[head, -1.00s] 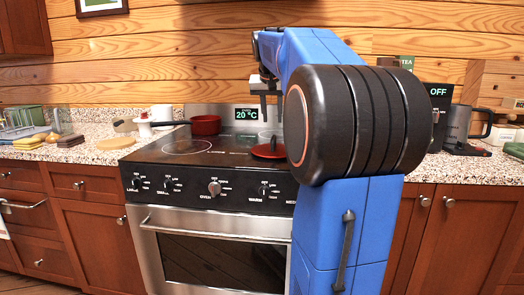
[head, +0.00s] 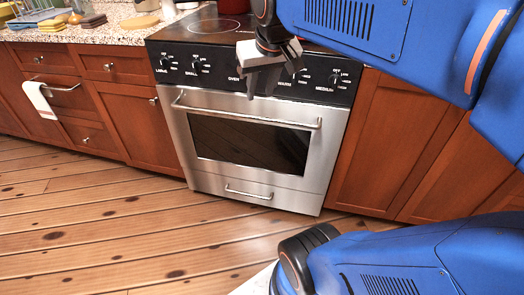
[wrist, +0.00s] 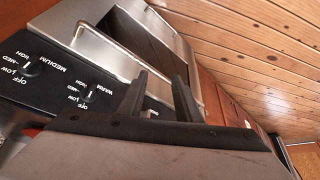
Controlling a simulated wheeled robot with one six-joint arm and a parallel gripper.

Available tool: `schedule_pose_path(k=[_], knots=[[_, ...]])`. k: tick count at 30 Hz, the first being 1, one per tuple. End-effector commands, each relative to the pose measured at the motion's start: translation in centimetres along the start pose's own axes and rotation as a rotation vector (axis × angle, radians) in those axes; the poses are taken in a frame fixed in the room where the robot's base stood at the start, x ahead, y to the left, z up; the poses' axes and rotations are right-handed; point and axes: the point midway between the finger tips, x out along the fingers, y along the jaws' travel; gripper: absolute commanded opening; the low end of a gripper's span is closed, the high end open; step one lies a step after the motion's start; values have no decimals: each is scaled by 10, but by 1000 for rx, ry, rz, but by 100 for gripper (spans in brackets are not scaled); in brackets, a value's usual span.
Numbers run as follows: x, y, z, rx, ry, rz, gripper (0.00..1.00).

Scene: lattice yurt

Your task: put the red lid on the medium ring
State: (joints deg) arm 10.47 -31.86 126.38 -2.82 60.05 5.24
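My gripper (head: 262,84) hangs in front of the stove's control panel in the head view, fingers pointing down. In the wrist view its two dark fingers (wrist: 160,85) stand apart with nothing between them. The stove (head: 248,145) shows its front and only a strip of its black cooktop (head: 217,27), with one ring outline at the left. The red lid is not visible in the head view; the cooktop's right part is cut off or behind my arm. The medium ring is not visible, but the knob labelled medium (head: 335,78) shows at the panel's right.
The oven door handle (head: 245,110) juts out below the panel. Counter (head: 105,30) with a sponge and boards lies to the left. A white towel (head: 38,97) hangs on a drawer handle. The wooden floor (head: 130,225) before the stove is clear.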

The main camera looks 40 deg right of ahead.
Motion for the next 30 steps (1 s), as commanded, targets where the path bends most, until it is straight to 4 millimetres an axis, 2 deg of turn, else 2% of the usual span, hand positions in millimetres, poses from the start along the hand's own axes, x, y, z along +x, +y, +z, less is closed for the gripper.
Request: schedule_pose_path(k=[1,6,9,12,16,30], knots=[[8,-11,28,-42,-4,-21,31],[37,-33,105,-153,-18,-77,31],[51,-39,137,-199,-26,-99,31],[59,-42,156,-226,-28,-112,31],[63,-43,165,-239,-30,-118,31],[63,-43,164,-237,-31,-118,31]])
